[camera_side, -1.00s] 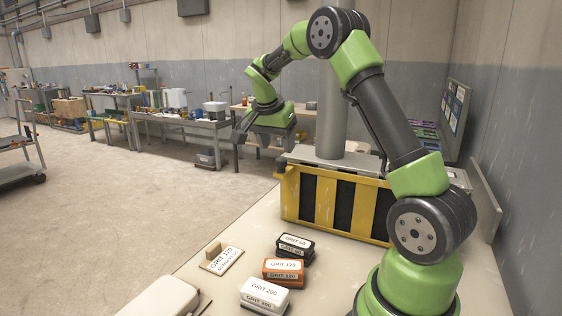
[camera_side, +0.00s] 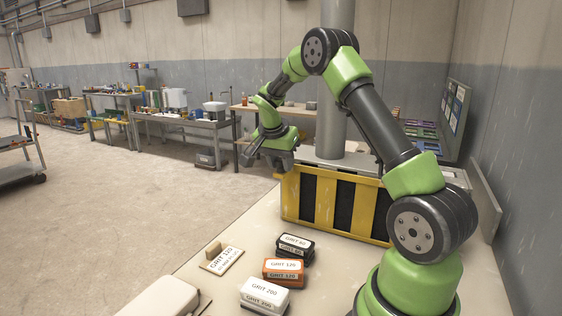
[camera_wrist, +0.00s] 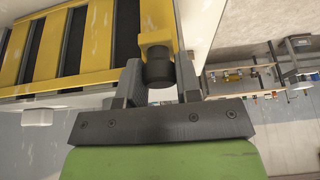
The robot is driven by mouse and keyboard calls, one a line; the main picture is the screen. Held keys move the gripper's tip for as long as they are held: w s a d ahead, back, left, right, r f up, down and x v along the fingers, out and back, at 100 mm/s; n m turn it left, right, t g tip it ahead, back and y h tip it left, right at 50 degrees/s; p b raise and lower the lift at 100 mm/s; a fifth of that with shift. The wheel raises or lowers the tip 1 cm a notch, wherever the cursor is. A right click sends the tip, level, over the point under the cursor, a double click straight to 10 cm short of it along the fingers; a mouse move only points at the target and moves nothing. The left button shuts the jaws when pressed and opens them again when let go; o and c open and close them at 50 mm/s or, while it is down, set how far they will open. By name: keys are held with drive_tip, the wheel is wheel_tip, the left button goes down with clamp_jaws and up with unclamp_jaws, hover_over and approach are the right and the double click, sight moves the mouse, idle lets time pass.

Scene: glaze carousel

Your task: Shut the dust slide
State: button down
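The dust slide (camera_side: 345,200) appears as a yellow plate with upright yellow bars and dark gaps between them, on the box front at the bench's back edge. It also shows at upper left in the wrist view (camera_wrist: 98,40). A dark round knob (camera_wrist: 158,70) on a yellow bracket stands at its end. My gripper (camera_side: 261,163) is at the left end of the slide. In the wrist view my gripper (camera_wrist: 160,80) has its fingers apart, one on each side of the knob. Whether they touch it is unclear.
On the bench lie several grit blocks: GRIT 60 (camera_side: 294,247), GRIT 120 (camera_side: 283,271) and GRIT 200 (camera_side: 264,296). A labelled board (camera_side: 222,260) lies to their left. A grey column (camera_side: 336,90) rises behind the box. The bench between blocks and slide is clear.

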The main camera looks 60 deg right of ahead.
drive_tip(key=shift+s, duration=2.7)
drive_tip(key=c, duration=0.8)
unclamp_jaws()
drive_tip(key=v, duration=1)
